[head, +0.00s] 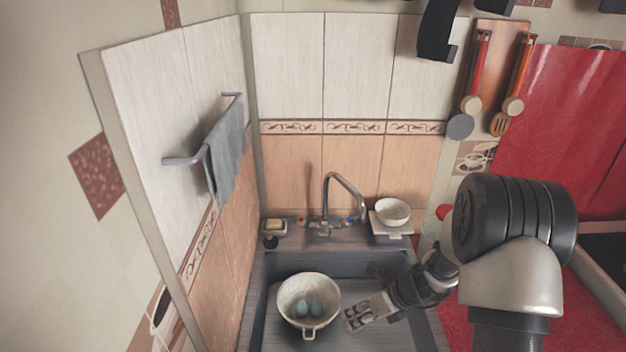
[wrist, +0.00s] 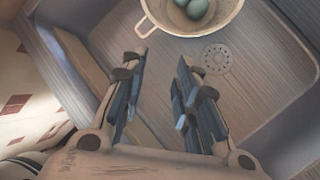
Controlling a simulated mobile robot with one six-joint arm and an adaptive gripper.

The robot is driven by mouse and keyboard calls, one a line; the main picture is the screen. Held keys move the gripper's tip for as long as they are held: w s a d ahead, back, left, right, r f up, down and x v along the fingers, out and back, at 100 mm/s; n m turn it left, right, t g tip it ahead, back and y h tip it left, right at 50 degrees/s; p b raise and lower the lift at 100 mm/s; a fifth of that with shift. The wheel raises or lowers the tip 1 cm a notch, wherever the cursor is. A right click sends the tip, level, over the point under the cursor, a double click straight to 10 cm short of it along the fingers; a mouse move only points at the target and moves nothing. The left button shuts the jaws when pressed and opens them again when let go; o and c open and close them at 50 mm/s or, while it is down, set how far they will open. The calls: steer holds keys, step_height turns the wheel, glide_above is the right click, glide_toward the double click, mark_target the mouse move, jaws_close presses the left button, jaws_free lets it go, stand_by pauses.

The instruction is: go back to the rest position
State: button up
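My gripper (head: 366,314) is over the sink basin, to the right of a white colander (head: 308,287). The wrist view shows its two fingers (wrist: 160,95) spread apart with nothing between them. The colander (wrist: 226,27) is ahead of the fingertips in that view and apart from them. Several bluish egg-shaped objects (head: 316,307) lie inside it. My arm comes in from the right over the counter.
The grey sink (head: 262,315) surrounds the colander, with a drain (wrist: 216,59) in its floor. A faucet (head: 340,183) rises behind. A white bowl (head: 393,211) stands at the back right. A towel (head: 225,155) hangs on the left wall. Utensils hang at the upper right.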

steer(key=s+a+r+n+h, duration=0.1)
steer(key=s+a+r+n, duration=0.1)
steer(key=s+r+n, duration=0.7)
steer(key=s+a+r+n+h, duration=0.1)
steer(key=s+r+n, duration=0.2)
steer(key=r+n, duration=0.7)
steer(key=s+d+r+n+t+h, duration=0.1)
steer(key=s+r+n, duration=0.3)
steer(key=s, duration=0.4)
steer(key=s+d+r+n+t+h, duration=0.1)
steer(key=s+d+r+n+h, duration=0.2)
steer(key=s+d+r+n, duration=0.1)
steer(key=s+r+n, duration=0.1)
steer(key=s+n, duration=0.1)
steer(key=s, duration=0.1)
steer(key=shift+s+d+r, duration=0.3)
steer(key=shift+s, duration=0.1)
